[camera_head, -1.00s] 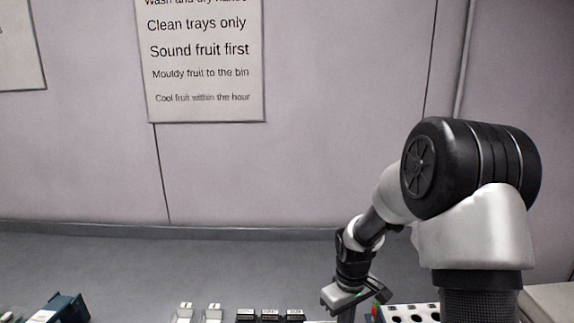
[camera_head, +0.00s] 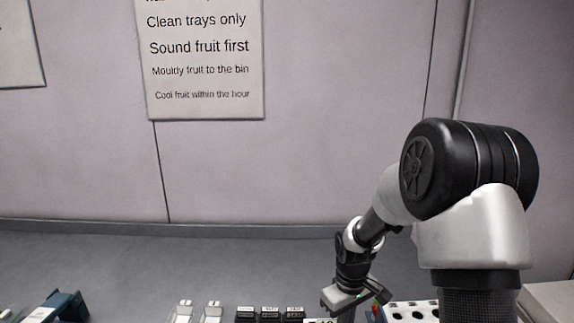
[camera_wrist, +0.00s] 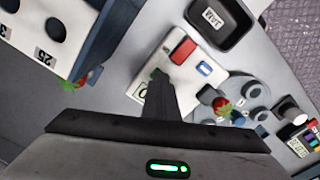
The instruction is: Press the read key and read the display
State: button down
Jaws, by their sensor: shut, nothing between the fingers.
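My gripper (camera_wrist: 160,85) is shut and empty, its fingers over a white panel (camera_wrist: 188,88) in the wrist view. The panel bears a red block (camera_wrist: 183,50) and a blue key-like piece (camera_wrist: 204,69). A small white plate with a dark mark (camera_wrist: 142,92) is partly hidden beside the fingers. I cannot tell whether the fingertips touch the panel. A device with a small light display (camera_wrist: 298,146) and coloured patches is cut off at the right; its reading is too small to make out. In the head view my gripper (camera_head: 346,312) is at the bottom edge.
Grey round parts (camera_wrist: 257,92) and another strawberry (camera_wrist: 223,106) are right of the fingers.

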notch_tip(320, 180, up, 8)
jog(key=p, duration=0.5)
jog(key=shift+p, duration=0.35)
dwell(0.4)
jog(key=s+r+m+t, duration=0.15)
jog(key=s+r, duration=0.25)
jog(key=r, duration=0.7)
jog(key=s+r+m+t, duration=0.4)
jog(key=s+r, duration=0.9)
jog(key=s, duration=0.4)
jog(key=shift+m, duration=0.25)
